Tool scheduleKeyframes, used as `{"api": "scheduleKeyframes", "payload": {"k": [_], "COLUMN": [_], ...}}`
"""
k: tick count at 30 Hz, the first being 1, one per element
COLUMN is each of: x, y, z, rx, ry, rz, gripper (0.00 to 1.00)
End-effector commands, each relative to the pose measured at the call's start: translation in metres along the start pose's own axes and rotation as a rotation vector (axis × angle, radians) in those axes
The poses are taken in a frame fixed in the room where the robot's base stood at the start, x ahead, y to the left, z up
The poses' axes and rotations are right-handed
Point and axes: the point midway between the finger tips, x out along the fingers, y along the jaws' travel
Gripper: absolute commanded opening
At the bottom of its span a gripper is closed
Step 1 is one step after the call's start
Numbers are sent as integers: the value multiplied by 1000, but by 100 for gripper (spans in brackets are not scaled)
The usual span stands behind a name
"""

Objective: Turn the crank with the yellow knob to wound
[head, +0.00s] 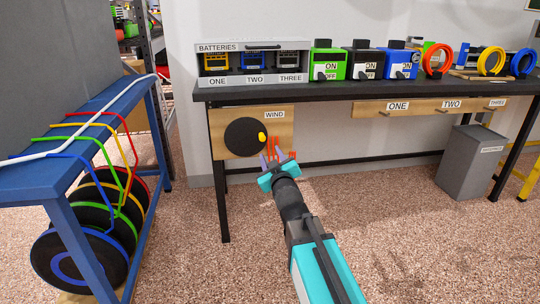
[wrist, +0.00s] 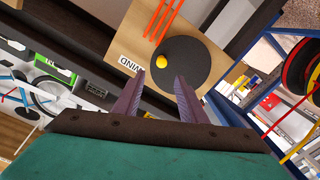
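The crank is a black round disc (head: 243,138) on a wooden panel (head: 285,118) labelled WIND, under the bench's left end. Its yellow knob (head: 262,136) sits near the disc's right edge in the head view. In the wrist view the disc (wrist: 190,72) and the yellow knob (wrist: 161,62) show just beyond my fingers. My gripper (head: 272,158) is just below and right of the knob in the head view. In the wrist view my gripper (wrist: 158,76) has its two purple fingers apart with nothing between them. The knob looks ahead of the fingertips; contact is not visible.
Orange bars (wrist: 165,18) show on the panel beside the disc. The black bench top (head: 350,88) is above, carrying a battery box (head: 252,83) and several switch boxes. A blue rack (head: 75,110) with cable reels stands left. A grey bin (head: 475,165) stands right. Floor in front is clear.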

Motion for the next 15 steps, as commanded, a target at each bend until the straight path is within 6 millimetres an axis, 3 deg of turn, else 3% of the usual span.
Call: {"api": "scheduleKeyframes", "payload": {"k": [8, 15], "x": [0, 0], "y": [0, 2], "z": [0, -2], "rx": [0, -43], "ry": [0, 3], "rz": [0, 1], "gripper": [38, 0]}}
